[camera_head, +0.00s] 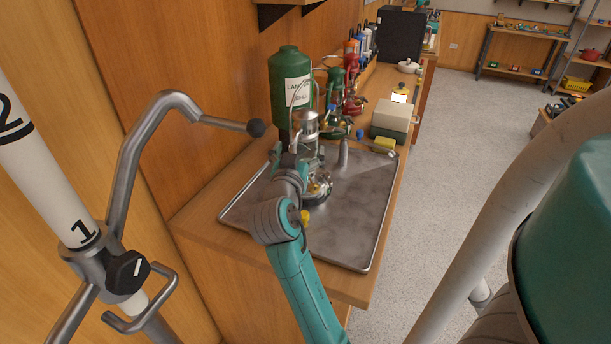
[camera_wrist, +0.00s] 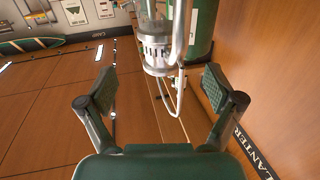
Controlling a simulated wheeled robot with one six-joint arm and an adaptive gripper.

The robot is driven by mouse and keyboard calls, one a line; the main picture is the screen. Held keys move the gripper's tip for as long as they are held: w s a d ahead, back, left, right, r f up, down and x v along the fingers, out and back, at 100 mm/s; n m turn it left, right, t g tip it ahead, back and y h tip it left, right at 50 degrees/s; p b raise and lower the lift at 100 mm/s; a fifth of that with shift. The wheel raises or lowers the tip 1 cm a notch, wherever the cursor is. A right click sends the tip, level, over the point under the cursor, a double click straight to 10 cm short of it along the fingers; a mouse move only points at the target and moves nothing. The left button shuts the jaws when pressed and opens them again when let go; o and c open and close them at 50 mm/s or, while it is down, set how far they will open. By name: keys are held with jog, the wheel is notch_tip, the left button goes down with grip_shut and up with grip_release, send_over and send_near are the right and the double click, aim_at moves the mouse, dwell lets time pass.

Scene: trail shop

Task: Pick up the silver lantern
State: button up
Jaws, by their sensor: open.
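The silver lantern (camera_head: 307,128) stands on a metal tray (camera_head: 358,222) on the wooden bench, with a wire bail above its top. My arm hides part of it in the head view. In the wrist view the lantern (camera_wrist: 157,55) shows as a perforated silver part and a bent tube, cut off by the top edge. My gripper (camera_wrist: 160,88) is open and empty. Its two green pads lie to the left and right, with the lantern in front of the gap between them. In the head view my gripper is mostly hidden by my wrist, close to the lantern.
A large green canister (camera_head: 290,72) with a white label is close behind the lantern. Green (camera_head: 335,87) and red (camera_head: 352,78) lanterns stand farther back. A yellow sponge (camera_head: 384,142) and a grey box (camera_head: 391,120) are to the right. The tray's right front is clear.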

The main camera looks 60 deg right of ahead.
aim_at(303, 134)
jog(key=x, duration=0.8)
jog(key=shift+w, duration=0.15)
grip_shut()
